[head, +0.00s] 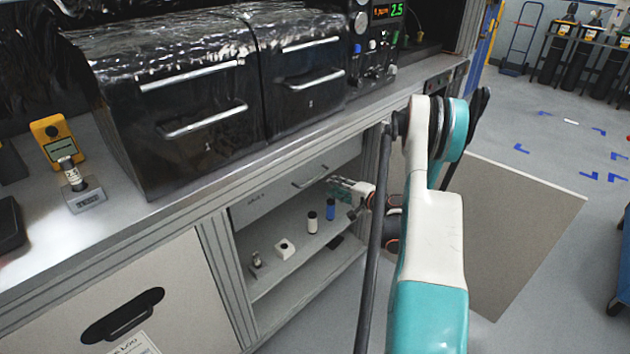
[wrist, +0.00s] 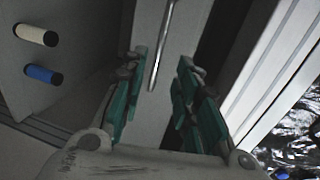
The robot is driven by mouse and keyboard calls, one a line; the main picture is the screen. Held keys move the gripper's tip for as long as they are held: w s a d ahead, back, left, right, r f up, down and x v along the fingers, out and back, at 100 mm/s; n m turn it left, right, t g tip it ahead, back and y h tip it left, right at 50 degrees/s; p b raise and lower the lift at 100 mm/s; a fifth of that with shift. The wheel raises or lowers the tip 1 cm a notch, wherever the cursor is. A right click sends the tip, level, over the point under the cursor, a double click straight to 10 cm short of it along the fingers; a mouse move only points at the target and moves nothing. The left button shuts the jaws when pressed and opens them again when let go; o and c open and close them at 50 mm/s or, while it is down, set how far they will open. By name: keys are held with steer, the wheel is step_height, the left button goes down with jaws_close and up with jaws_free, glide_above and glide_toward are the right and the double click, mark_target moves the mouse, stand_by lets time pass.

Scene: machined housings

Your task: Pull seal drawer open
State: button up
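The drawer (head: 280,187) is a pale grey front under the bench top, inside the open cabinet; small lettering on it is too blurred to read. Its thin metal bar handle (head: 311,177) also shows in the wrist view (wrist: 161,48). The drawer front looks flush in the cabinet. My gripper (head: 337,184) is just right of the handle, with its wrist partly hidden behind my arm. In the wrist view my gripper (wrist: 158,85) has its green-padded fingers wide apart, one on each side of the handle's line. The handle's near end reaches between them, and neither finger visibly touches it.
The open cabinet door (head: 510,225) stands at the right. The bench edge (head: 290,150) overhangs the drawer.

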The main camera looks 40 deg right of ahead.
mark_target(313, 179)
steer(key=b+x, duration=0.3)
steer(key=x, duration=0.8)
steer(key=shift+w+a, duration=0.1)
steer(key=shift+w, duration=0.05)
jaws_close()
